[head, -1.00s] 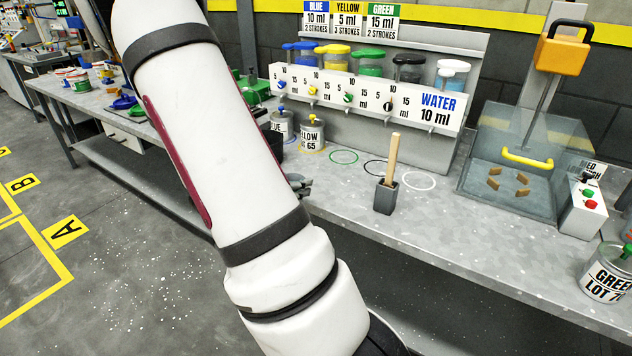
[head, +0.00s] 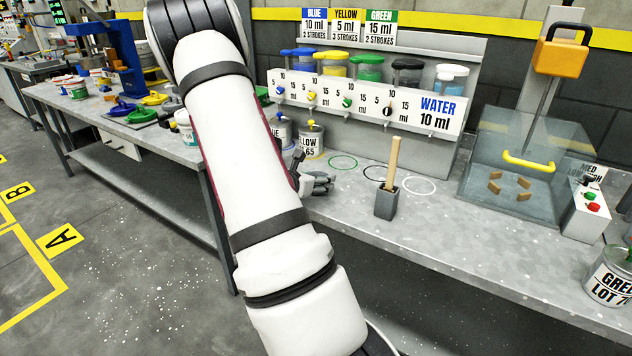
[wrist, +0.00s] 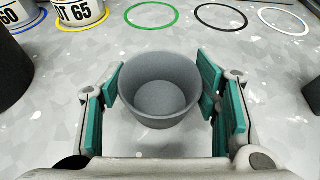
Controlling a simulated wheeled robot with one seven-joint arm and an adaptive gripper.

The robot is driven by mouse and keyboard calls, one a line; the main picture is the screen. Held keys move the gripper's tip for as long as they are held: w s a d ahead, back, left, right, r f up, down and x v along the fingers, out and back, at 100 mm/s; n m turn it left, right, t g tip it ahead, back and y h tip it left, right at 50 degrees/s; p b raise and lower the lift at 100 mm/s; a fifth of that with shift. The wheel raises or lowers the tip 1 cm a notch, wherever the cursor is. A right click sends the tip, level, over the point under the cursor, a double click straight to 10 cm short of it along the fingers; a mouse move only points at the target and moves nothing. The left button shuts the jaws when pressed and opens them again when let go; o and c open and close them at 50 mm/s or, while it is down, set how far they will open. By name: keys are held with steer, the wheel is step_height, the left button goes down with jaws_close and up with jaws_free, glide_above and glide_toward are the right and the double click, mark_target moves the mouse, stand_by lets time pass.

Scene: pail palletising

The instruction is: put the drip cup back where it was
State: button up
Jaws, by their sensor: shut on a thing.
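The drip cup (wrist: 160,100) is a small, round, plain grey cup. In the wrist view it is upright and its inside looks empty. My gripper (wrist: 163,88) is shut on it, with green pads at its left and right sides. In the head view my gripper (head: 316,183) shows partly beside my arm, over the front of the bench, left of the brush pot. The cup is hidden there. I cannot tell whether its base touches the bench.
Beyond the cup are a green ring (wrist: 152,15), a black ring (wrist: 221,17) and a white ring (wrist: 284,20). A grey pot with a wooden stick (head: 387,200) stands right of my gripper. The dispenser rack (head: 420,112) is behind.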

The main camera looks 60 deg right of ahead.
steer(key=shift+f, duration=0.15)
steer(key=o, duration=1.3)
steer(key=shift+a+r, duration=0.15)
steer(key=shift+r, duration=0.05)
steer(key=s+a+r+m+y+p, duration=0.1)
steer(key=s+a+r+m, duration=0.15)
steer(key=a+r, duration=0.4)
steer(key=s+a+r+m+g+y, duration=0.1)
steer(key=a+r+m+y, duration=0.2)
steer(key=a, duration=0.7)
steer(key=s+a+r+m+p, duration=0.1)
steer(key=s+a+r+m, duration=0.1)
steer(key=a+r+m, duration=0.45)
steer(key=s+a+m+t+y, duration=0.1)
steer(key=s+a+y, duration=0.1)
steer(key=a, duration=0.7)
steer(key=s+a+r+m+t+y, duration=0.1)
steer(key=s+a+m+t+y, duration=0.1)
steer(key=a, duration=0.7)
steer(key=s+a+r+m+t+y, duration=0.1)
steer(key=s+a+y, duration=0.3)
steer(key=a, duration=0.5)
steer(key=shift+a+m+y, duration=0.3)
steer(key=shift+a+y, duration=0.1)
steer(key=shift+y, duration=0.4)
